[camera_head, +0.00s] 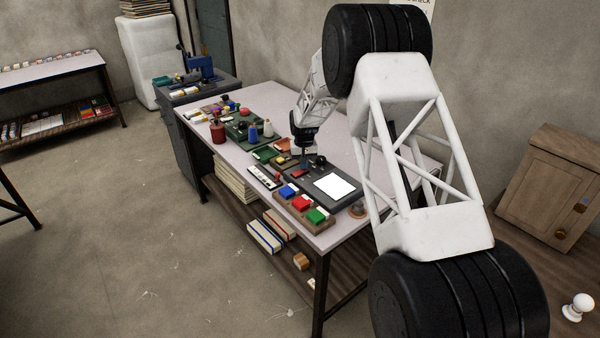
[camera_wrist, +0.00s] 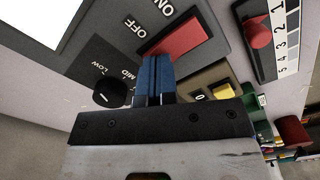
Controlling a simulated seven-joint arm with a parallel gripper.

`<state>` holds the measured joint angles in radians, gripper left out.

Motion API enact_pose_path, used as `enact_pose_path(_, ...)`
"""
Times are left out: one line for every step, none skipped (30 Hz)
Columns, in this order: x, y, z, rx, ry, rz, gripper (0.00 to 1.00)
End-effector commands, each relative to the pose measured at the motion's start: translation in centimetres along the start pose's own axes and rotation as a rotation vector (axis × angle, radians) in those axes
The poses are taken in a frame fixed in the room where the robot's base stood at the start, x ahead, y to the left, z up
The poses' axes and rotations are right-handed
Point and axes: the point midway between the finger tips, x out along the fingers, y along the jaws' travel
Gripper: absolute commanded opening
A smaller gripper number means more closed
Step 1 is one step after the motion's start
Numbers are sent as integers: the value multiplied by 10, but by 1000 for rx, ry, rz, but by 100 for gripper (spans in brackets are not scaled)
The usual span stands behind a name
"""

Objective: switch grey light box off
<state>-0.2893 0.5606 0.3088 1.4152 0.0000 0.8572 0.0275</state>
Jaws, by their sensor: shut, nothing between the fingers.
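The grey light box (camera_head: 322,186) lies on the table, its white panel (camera_head: 334,187) bright. In the wrist view its dark grey face (camera_wrist: 205,15) carries a red rocker switch (camera_wrist: 178,38) with ON and OFF printed beside it. A black knob (camera_wrist: 110,92) marked LOW and MID sits to the left of the switch. My gripper (camera_wrist: 157,58) is shut and empty, its blue fingers pointing at the switch. The fingertips overlap the switch's near-left end, at the OFF side; I cannot tell whether they touch it. In the head view my gripper (camera_head: 305,162) is small, just above the box's far end.
A numbered slider with a red knob (camera_wrist: 257,32) and a device with a yellow button (camera_wrist: 223,91) are close to my gripper.

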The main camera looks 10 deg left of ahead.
Motion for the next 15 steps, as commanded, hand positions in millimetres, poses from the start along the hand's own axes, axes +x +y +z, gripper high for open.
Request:
enact_pose_path(1, 0, 0, 0, 0, 0, 0)
enact_pose_path(1, 0, 0, 0, 0, 0, 0)
enact_pose_path(1, 0, 0, 0, 0, 0, 0)
enact_pose_path(2, 0, 0, 0, 0, 0, 0)
enact_pose_path(2, 0, 0, 0, 0, 0, 0)
enact_pose_path(2, 0, 0, 0, 0, 0, 0)
enact_pose_path(3, 0, 0, 0, 0, 0, 0)
enact_pose_path(3, 0, 0, 0, 0, 0, 0)
enact_pose_path(4, 0, 0, 0, 0, 0, 0)
enact_pose_path(4, 0, 0, 0, 0, 0, 0)
enact_pose_path(4, 0, 0, 0, 0, 0, 0)
enact_pose_path(4, 0, 0, 0, 0, 0, 0)
enact_pose_path(5, 0, 0, 0, 0, 0, 0)
enact_pose_path(5, 0, 0, 0, 0, 0, 0)
enact_pose_path(6, 0, 0, 0, 0, 0, 0)
